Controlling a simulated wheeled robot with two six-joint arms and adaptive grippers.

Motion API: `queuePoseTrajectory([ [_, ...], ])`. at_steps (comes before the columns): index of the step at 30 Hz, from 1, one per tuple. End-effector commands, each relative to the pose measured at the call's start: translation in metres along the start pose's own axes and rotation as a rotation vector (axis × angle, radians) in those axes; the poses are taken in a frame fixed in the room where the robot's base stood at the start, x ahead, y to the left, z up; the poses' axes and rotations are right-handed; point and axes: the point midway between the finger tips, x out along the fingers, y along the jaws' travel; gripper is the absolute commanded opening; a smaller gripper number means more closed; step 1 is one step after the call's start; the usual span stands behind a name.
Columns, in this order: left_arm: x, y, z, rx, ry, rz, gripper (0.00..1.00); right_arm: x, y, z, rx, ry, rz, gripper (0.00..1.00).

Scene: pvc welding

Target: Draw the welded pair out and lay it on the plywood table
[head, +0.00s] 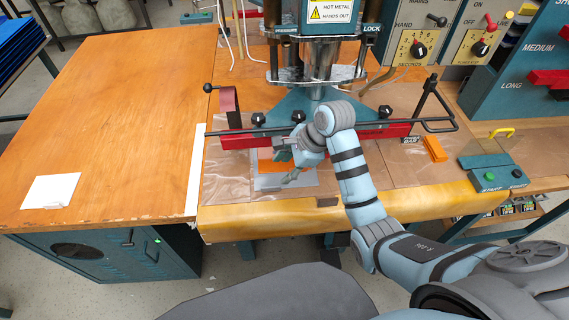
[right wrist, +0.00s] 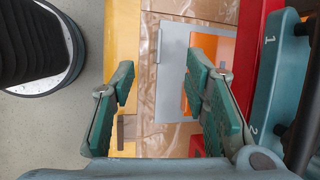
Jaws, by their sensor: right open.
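The welded pair shows as a grey sheet (head: 268,183) with an orange piece (head: 266,167) on it, lying flat at the front of the press bed. In the right wrist view the grey sheet (right wrist: 172,90) and part of the orange piece (right wrist: 222,48) show behind the fingers. My right gripper (head: 288,168) is open over the pair and hides part of it. Its fingers (right wrist: 160,82) are apart with nothing clearly held. I cannot tell whether they touch the sheet. The plywood table (head: 120,110) is at the left. My left gripper is not in view.
A white sheet (head: 50,191) lies at the plywood table's front left. A red bar (head: 395,131) and black rail cross behind the pair, under the press with its hot-metal sign (head: 331,10). An orange block (head: 435,149) and green button box (head: 492,179) stand right. The table's middle is clear.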

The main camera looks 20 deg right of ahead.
Motion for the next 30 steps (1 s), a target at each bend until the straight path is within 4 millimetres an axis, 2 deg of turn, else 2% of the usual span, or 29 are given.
queuePoseTrajectory([
  [9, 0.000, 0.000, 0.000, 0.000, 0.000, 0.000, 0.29, -0.004, -0.004, 0.004, 0.041, -0.009, 0.002, 0.42],
  [14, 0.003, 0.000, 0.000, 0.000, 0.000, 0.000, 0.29, 0.002, -0.004, 0.004, 0.040, -0.008, 0.003, 0.42],
  [20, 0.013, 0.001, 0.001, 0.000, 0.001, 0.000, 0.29, 0.034, -0.003, 0.004, 0.040, -0.009, 0.005, 0.42],
  [30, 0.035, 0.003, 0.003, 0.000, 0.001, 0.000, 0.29, 0.102, -0.003, 0.004, 0.039, -0.009, 0.003, 0.42],
])
